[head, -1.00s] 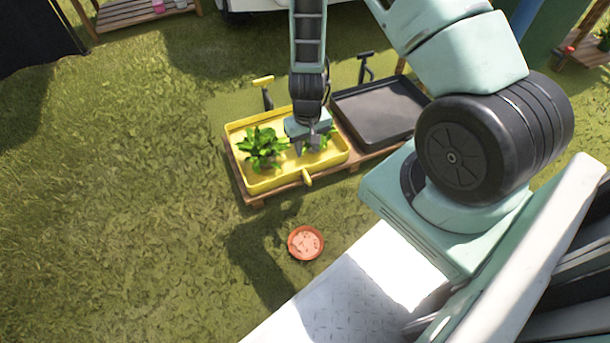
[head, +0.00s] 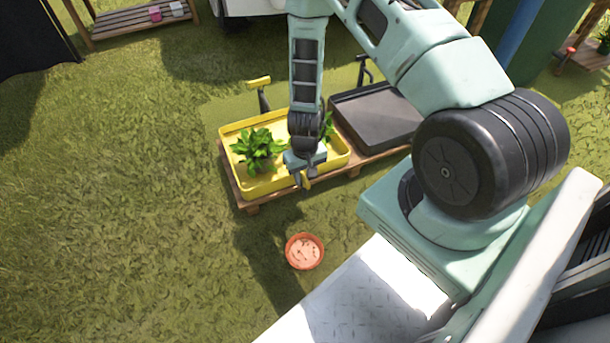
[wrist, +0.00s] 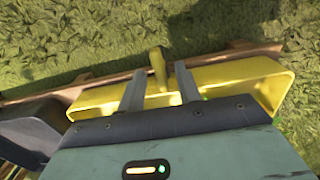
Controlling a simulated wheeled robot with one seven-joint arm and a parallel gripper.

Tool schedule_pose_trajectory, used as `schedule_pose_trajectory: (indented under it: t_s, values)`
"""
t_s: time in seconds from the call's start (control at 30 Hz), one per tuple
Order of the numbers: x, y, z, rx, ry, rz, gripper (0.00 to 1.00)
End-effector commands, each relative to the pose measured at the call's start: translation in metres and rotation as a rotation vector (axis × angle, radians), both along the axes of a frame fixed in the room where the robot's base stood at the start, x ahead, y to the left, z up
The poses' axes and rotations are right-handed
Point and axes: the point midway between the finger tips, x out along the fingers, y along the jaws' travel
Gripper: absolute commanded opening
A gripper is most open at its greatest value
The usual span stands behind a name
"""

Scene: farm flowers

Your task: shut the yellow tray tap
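The yellow tray (head: 237,183) stands on a low wooden pallet and holds leafy green plants. A short yellow tap-like piece (wrist: 157,62) sticks out from its near rim. My gripper (head: 304,184) is low over that rim, with the piece partly hidden behind the fingers in the head view. In the wrist view, my gripper (wrist: 159,70) is open, with one finger on each side of the piece and gaps between. I cannot tell whether the piece is turned open or shut. A black post with a yellow top (head: 260,83) stands at the tray's far side.
A dark tray (head: 375,125) sits to the right on the same pallet (head: 240,200), with a black post (head: 364,68) behind it. A terracotta dish (head: 304,251) lies on the grass in front. Open grass is at left. A slatted wooden bench (head: 125,18) stands at back left.

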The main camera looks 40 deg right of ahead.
Motion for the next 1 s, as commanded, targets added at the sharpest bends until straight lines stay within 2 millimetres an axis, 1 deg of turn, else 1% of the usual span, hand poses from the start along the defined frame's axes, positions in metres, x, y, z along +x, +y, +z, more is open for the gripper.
schedule_pose_trajectory:
  t_s: [0.07,0.1,0.17,0.2,0.47,0.67,0.87,1.0]
  values:
    - [0.0001,0.0,0.0003,0.0,0.0,0.0,0.34]
    - [0.0001,0.0,0.0003,0.0,0.0,0.0,0.23]
    - [0.0001,0.0,0.0003,0.0,0.0,0.0,0.06]
    - [0.0002,-0.0002,0.0004,0.0,0.0,0.0,0.0]
    - [0.0001,-0.0001,0.0009,0.0,0.0,-0.009,0.0]
    - [0.0002,-0.0005,0.0028,0.0,-0.001,-0.068,0.0]
    - [-0.0004,-0.0006,0.0046,-0.001,0.001,-0.202,0.0]
    - [-0.0005,-0.0004,0.0052,-0.001,0.001,-0.328,0.0]
